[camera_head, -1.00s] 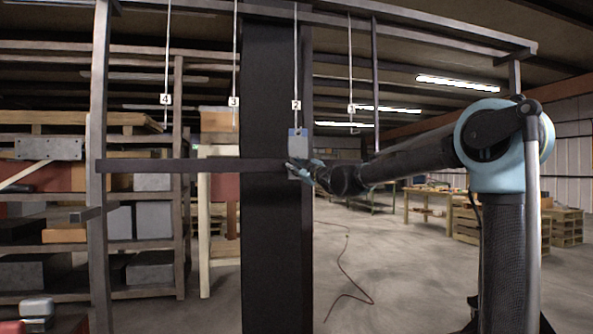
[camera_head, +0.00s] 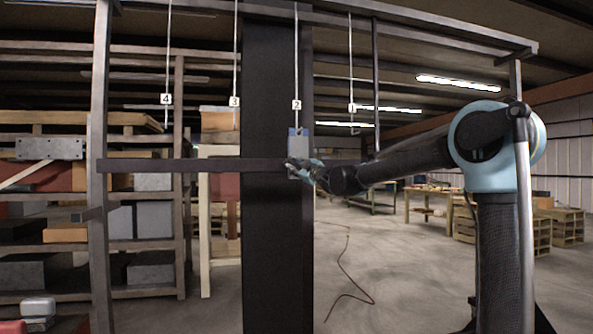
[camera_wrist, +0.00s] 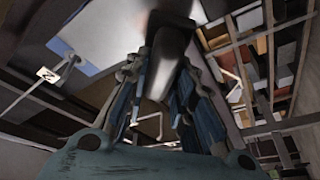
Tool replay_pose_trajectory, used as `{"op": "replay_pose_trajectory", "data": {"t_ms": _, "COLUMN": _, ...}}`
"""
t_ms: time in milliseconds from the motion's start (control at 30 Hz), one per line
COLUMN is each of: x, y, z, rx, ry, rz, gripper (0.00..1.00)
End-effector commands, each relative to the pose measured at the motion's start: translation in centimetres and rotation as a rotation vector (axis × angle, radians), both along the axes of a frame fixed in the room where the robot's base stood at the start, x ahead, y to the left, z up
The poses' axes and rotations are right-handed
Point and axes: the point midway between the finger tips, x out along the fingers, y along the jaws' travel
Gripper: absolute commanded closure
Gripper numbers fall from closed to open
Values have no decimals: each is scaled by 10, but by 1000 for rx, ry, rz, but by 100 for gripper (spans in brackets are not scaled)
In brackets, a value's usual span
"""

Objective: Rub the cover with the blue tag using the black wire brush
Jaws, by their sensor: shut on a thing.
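The cover with the blue tag (camera_head: 303,145) is a grey plate hanging upright from the rod marked 2. In the wrist view, the grey cover (camera_wrist: 115,28) fills the upper left, with its blue tag at its left edge. My gripper (camera_head: 304,170) is at the lower part of the cover, just in front of it. In the wrist view, my gripper (camera_wrist: 163,75) is shut on the black wire brush (camera_wrist: 172,42), a dark, blurred shape pointing up toward the cover. The brush overlaps the cover in the picture; I cannot tell whether they touch. The bristles are not clear.
Rods marked 4 (camera_head: 167,60), 3 (camera_head: 235,60) and 1 (camera_head: 350,60) hang from the overhead frame. A dark horizontal bar (camera_head: 215,165) crosses left of the cover. A wide black column (camera_head: 272,250) stands behind. Shelves (camera_head: 150,245) fill the left; open floor lies right.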

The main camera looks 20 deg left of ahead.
Motion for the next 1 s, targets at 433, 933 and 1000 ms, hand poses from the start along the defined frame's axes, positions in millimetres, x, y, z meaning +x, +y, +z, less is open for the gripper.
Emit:
{"op": "replay_pose_trajectory", "data": {"t_ms": 433, "x": 15, "y": -27, "z": 0, "rx": 0, "ry": -1, "rz": -2, "gripper": 100}}
{"op": "replay_pose_trajectory", "data": {"t_ms": 933, "x": 19, "y": -28, "z": 0, "rx": 1, "ry": 0, "rz": 1, "gripper": 100}}
{"op": "replay_pose_trajectory", "data": {"t_ms": 1000, "x": 16, "y": -23, "z": 0, "rx": 0, "ry": 1, "rz": 2, "gripper": 100}}
